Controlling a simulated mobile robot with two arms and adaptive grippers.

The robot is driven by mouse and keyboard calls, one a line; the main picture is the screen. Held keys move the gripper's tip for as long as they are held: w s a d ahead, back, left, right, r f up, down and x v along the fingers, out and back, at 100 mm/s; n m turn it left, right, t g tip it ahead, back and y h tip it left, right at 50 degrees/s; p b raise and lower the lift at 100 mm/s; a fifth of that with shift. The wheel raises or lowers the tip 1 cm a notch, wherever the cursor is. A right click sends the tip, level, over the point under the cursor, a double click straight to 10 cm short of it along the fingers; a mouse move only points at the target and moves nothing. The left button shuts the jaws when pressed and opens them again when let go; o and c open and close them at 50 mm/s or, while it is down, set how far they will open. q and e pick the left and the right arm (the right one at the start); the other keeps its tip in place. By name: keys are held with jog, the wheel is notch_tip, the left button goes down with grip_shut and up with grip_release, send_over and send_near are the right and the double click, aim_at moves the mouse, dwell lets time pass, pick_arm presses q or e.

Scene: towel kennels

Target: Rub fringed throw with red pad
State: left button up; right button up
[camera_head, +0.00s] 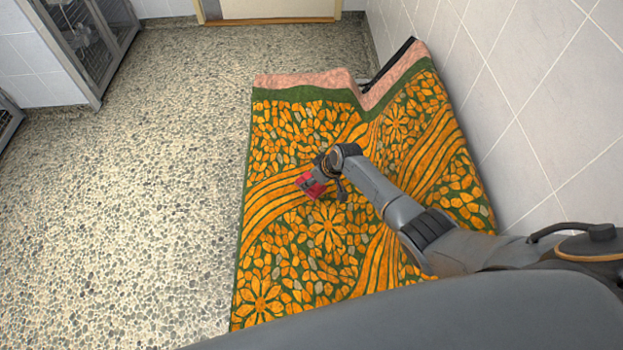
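The throw (290,225) is orange and green with leaf, flower and stripe patterns and a pink band along its far edge. It lies spread over a low surface by the right wall and dips in a fold at the far end. I cannot make out its fringe. My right arm comes in from the right, and its gripper (322,179) is over the middle of the throw. It holds a small red pad (308,184), partly hidden by the fingers. The pad is at or just above the cloth; I cannot tell if it touches. My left gripper is out of view.
A dark rail (389,64) shows at the throw's far end. The tiled wall (540,110) runs close along the right. A metal kennel with a barred door (88,35) stands at the upper left. The speckled floor (140,190) to the left is clear.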

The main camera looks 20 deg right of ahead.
dwell(0.3)
notch_tip(320, 180, up, 3)
jog(key=p, duration=0.3)
jog(key=shift+s+d+r, duration=0.1)
jog(key=shift+d, duration=0.05)
